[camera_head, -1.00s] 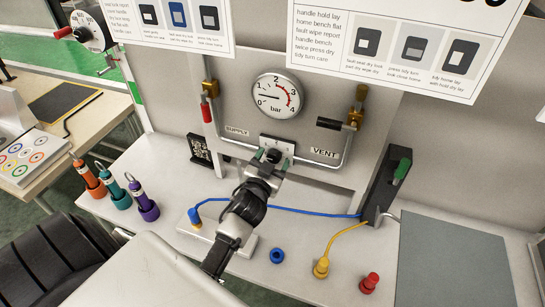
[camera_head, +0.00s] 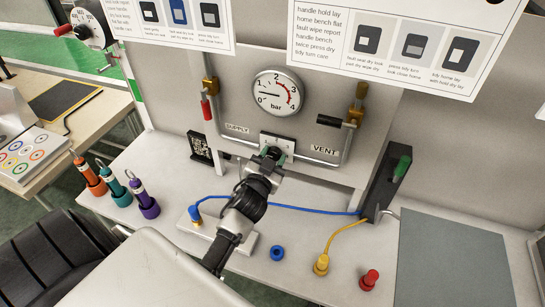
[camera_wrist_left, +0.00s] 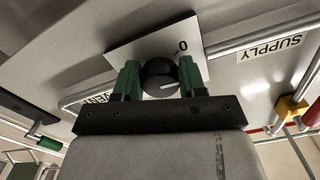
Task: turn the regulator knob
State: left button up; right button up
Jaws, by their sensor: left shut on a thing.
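The regulator knob (camera_wrist_left: 160,77) is black with a white pointer line, on a pale plate (camera_wrist_left: 125,52) marked 0. In the left wrist view the pointer lies nearly sideways, towards the right, not at the 0. My left gripper (camera_wrist_left: 160,80) has its green fingers on both sides of the knob and is shut on it. In the head view my left gripper (camera_head: 270,155) reaches up to the plate below the gauge and mostly hides the knob. The gauge (camera_head: 277,93) is a white dial in bar; its needle points left, a little below 1. My right gripper is not in view.
Pipes run beside the knob to the SUPPLY valve with a red handle (camera_head: 206,110) and the VENT valve with a black handle (camera_head: 329,121). Blue (camera_head: 277,253), yellow (camera_head: 321,265) and red (camera_head: 369,280) fittings stand on the bench. A grey mat (camera_head: 452,262) lies clear at right.

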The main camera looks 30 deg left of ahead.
pick_arm(q)
jog(key=m, duration=0.5)
jog(key=shift+a+m, duration=0.1)
jog(key=shift+m, duration=0.2)
jog(key=m, duration=0.4)
jog(key=shift+r+m, duration=0.15)
jog(key=shift+m, duration=0.55)
jog(key=o, duration=0.9)
jog(key=shift+o, duration=0.2)
jog(key=shift+s, duration=0.15)
